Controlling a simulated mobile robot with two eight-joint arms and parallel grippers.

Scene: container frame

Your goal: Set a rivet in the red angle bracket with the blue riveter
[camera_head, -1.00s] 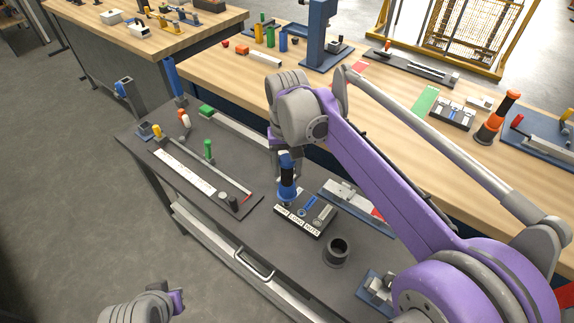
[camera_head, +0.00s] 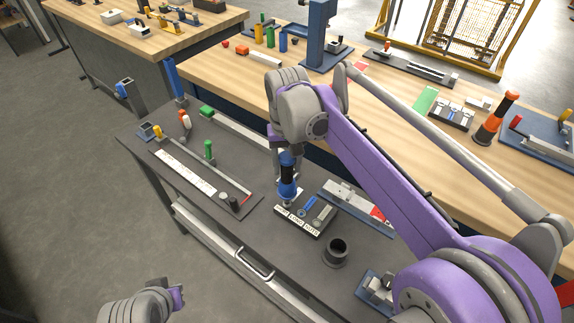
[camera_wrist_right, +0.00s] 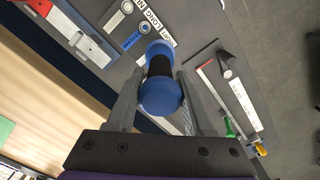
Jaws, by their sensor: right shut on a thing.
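The blue riveter (camera_head: 287,188), with a black band around its middle, is upright in my right gripper (camera_head: 288,166). Its lower end is at the left part of the labelled tray (camera_head: 320,226); I cannot tell whether they touch. In the right wrist view the fingers are shut on either side of the riveter (camera_wrist_right: 160,93). A red piece, likely the angle bracket (camera_head: 378,214), sits at the right end of a grey fixture (camera_head: 350,200) and is partly hidden by my right arm. My left gripper (camera_head: 178,297) is low at the left, its fingers unclear.
A dark round cup (camera_head: 336,252) stands right of the tray. A long fixture board (camera_head: 185,172) with a green-handled clamp (camera_head: 209,150) lies at the left. A metal fixture (camera_head: 378,284) is at the front right. A wooden bench (camera_head: 225,82) runs behind.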

